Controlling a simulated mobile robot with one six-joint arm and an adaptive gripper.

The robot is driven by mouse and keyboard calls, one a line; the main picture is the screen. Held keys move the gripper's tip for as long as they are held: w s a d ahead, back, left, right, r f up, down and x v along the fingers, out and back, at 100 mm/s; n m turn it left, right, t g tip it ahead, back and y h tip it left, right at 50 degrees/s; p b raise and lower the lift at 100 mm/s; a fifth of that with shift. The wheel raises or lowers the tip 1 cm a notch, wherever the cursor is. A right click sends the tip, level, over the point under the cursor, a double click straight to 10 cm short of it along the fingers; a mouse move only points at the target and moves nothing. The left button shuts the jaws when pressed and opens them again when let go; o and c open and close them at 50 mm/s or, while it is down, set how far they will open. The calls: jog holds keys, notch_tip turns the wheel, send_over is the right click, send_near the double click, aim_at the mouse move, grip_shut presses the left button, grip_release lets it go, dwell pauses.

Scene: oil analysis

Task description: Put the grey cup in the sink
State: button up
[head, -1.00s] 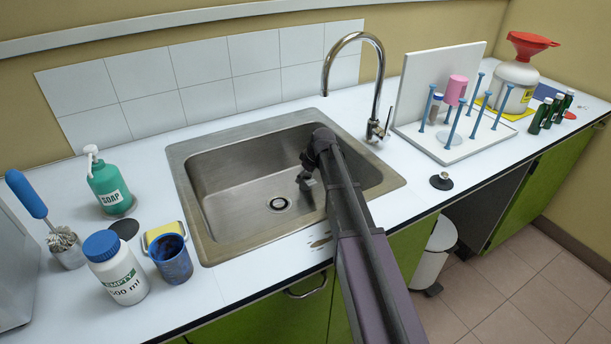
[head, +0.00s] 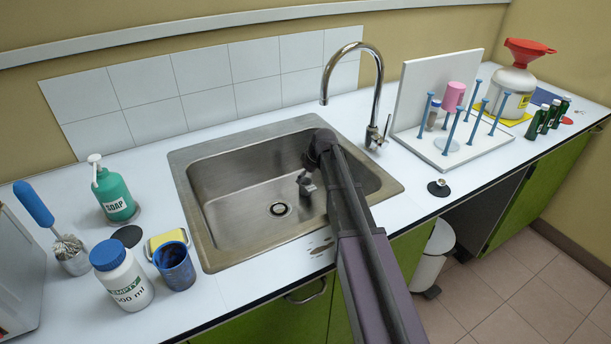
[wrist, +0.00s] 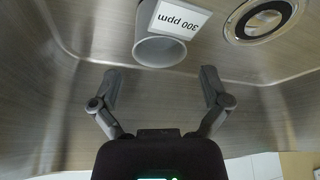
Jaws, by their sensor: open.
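The grey cup (wrist: 163,45) with a white "300 ppm" label is in the sink in the wrist view, its open mouth facing my gripper. It sits close to the drain; I cannot tell whether it rests on the basin floor. My gripper (wrist: 158,88) is open, its fingers apart and the cup just beyond their tips, with a gap between. In the head view my gripper (head: 306,183) is low inside the steel sink (head: 230,190). My arm hides part of the basin there, and I cannot make out the cup clearly.
The drain (head: 278,209) is in the basin floor. A tall tap (head: 378,90) stands behind the sink to the right. A blue cup (head: 175,268), sponge (head: 166,239), "EMPTY" bottle (head: 124,278) and soap bottle (head: 115,195) stand left. A peg rack (head: 450,150) stands right.

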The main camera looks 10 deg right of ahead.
jog(key=p+v, duration=0.9)
jog(key=v, duration=0.1)
jog(key=shift+r, duration=0.25)
jog(key=shift+s+d, duration=0.1)
jog(key=shift+s, duration=0.1)
dwell(0.6)
